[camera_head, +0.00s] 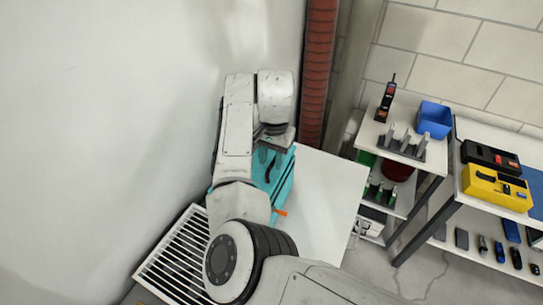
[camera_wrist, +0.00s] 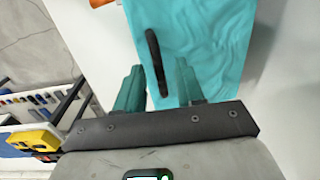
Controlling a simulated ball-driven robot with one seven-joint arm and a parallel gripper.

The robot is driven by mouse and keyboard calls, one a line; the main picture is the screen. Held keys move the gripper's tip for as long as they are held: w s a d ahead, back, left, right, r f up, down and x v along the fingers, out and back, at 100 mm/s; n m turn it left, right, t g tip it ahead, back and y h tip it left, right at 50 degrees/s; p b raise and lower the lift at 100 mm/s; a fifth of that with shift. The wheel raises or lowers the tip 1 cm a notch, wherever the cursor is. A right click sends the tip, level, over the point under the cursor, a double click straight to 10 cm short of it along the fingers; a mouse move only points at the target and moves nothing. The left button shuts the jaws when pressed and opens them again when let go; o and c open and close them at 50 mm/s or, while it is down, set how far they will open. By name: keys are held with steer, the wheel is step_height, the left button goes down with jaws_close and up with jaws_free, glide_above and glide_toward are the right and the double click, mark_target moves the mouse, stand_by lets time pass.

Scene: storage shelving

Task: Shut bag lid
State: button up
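A teal bag (camera_head: 284,178) lies on a white tabletop, partly hidden behind my arm in the head view. In the wrist view the teal bag (camera_wrist: 205,35) fills the upper middle, its surface slightly wrinkled. A black strap or handle (camera_wrist: 154,55) runs along it; a dark strip (camera_head: 270,168) also shows on the bag in the head view. My gripper (camera_wrist: 158,72) has its two teal fingers apart over the bag, with the strap appearing between them. I cannot tell whether the fingers touch the bag. Its lid cannot be made out clearly.
The white tabletop (camera_head: 325,200) is clear right of the bag, except an orange item (camera_head: 281,213) at the bag's edge. A wall stands close on the left, with a red column (camera_head: 318,70) behind. Shelves at right hold a blue bin (camera_head: 434,119) and a yellow case (camera_head: 492,187).

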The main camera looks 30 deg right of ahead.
jaws_close()
stand_by(0.3)
stand_by(1.1)
